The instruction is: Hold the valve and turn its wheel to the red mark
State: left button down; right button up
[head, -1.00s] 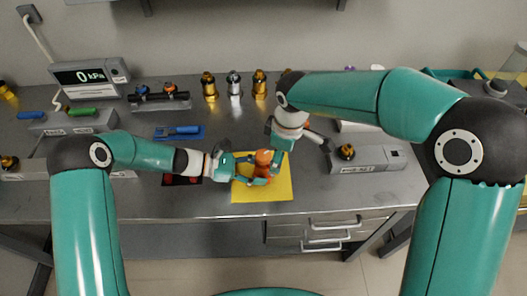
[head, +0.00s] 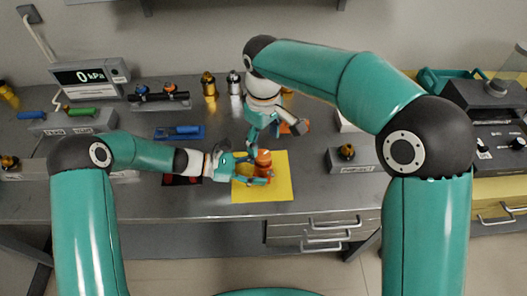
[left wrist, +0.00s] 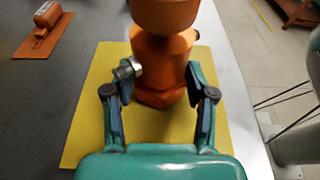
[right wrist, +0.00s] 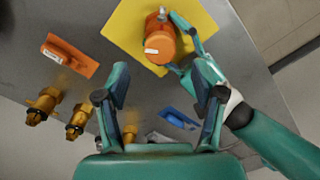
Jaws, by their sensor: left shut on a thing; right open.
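The orange valve (head: 263,158) stands on the yellow mat (head: 279,191). In the left wrist view its faceted orange body (left wrist: 163,65) lies between my left fingers, and a silver stub sticks out on the left. My left gripper (left wrist: 155,82) is shut on that body, below the round wheel (left wrist: 165,12). In the right wrist view the wheel top (right wrist: 160,38) has a small white patch. I cannot make out a red mark. My right gripper (right wrist: 160,80) is open and empty, apart from the valve, behind and above it in the head view.
An orange tool (right wrist: 70,57) lies close behind the mat, and a blue tool (head: 178,132) lies to the left. Several brass fittings (head: 209,87) stand at the back. A gauge box (head: 90,76) reads 0 kPa. A grey block (head: 355,160) sits right of the mat.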

aim_at(264, 155)
notch_tip(264, 155, down, 6)
jog(key=shift+r, duration=0.1)
jog(key=c, duration=1.1)
